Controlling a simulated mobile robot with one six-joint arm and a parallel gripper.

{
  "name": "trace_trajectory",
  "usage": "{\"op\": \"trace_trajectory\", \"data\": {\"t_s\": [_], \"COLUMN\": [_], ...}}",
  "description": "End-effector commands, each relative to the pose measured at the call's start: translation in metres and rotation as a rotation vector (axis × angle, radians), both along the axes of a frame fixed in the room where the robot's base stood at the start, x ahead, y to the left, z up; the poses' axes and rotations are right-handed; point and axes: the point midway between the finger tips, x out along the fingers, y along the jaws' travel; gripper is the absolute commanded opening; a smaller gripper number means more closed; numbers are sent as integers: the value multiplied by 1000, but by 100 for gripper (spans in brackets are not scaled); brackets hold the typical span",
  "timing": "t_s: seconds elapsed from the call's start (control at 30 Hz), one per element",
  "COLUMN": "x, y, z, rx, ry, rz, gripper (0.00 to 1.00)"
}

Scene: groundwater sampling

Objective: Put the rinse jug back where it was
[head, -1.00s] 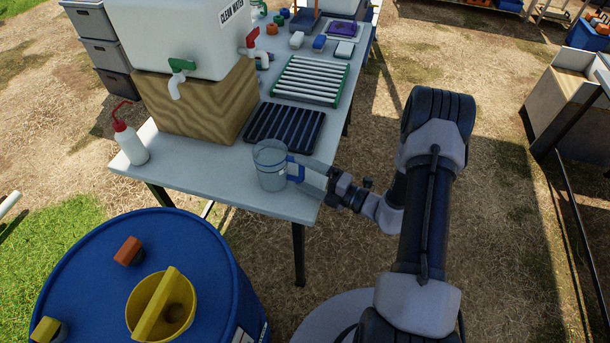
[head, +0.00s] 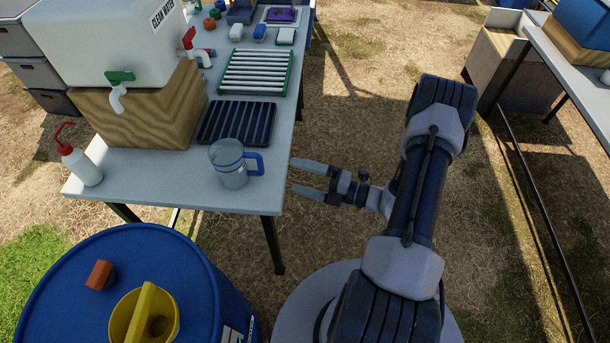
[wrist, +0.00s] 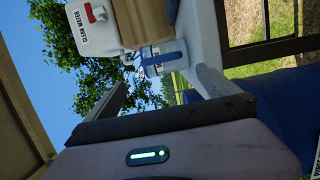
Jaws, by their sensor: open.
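The rinse jug (head: 230,166) is clear with a blue handle. It stands upright on the table's front right part, in front of the dark ribbed rack, with its handle pointing right. My gripper (head: 298,178) is open and empty, to the right of the jug and clear of the table's right edge. In the wrist view the jug (wrist: 160,58) shows beyond the spread fingers (wrist: 150,80), apart from them.
The table (head: 180,190) holds a white clean water tank (head: 110,40) on a wooden block, a dark ribbed rack (head: 237,122), a green-framed rack (head: 256,72) and a red-capped wash bottle (head: 78,160). A blue barrel (head: 190,270) stands in front. Bare ground lies right of the table.

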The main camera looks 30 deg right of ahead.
Motion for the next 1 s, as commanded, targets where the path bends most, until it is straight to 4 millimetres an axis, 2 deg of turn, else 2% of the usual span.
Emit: {"op": "trace_trajectory", "data": {"t_s": [0.1, 0.17, 0.27, 0.3, 0.37, 0.4, 0.5, 0.6, 0.73, 0.77, 0.9, 1.0], "x": [-7, -7, -6, -10, -24, -37, -75, -113, -144, -147, -157, -158], "y": [-5, 1, 36, 57, 89, 108, 144, 161, 162, 161, 157, 156], "z": [2, 14, 59, 83, 115, 134, 173, 204, 239, 246, 270, 276], "rx": [-8, -63, -290, -422, -633, -774, -1131, -1485, -1890, 1859, 1628, 1577], "ry": [-4, -33, -165, -251, -407, -522, -861, -1257, -1748, 1740, 1561, 1515], "rz": [7, 58, 273, 399, 605, 744, 1090, 1415, 1733, -1686, -1413, -1350], "gripper": [100, 100, 100, 100, 100, 100, 100, 100, 100, 100, 100, 100]}}
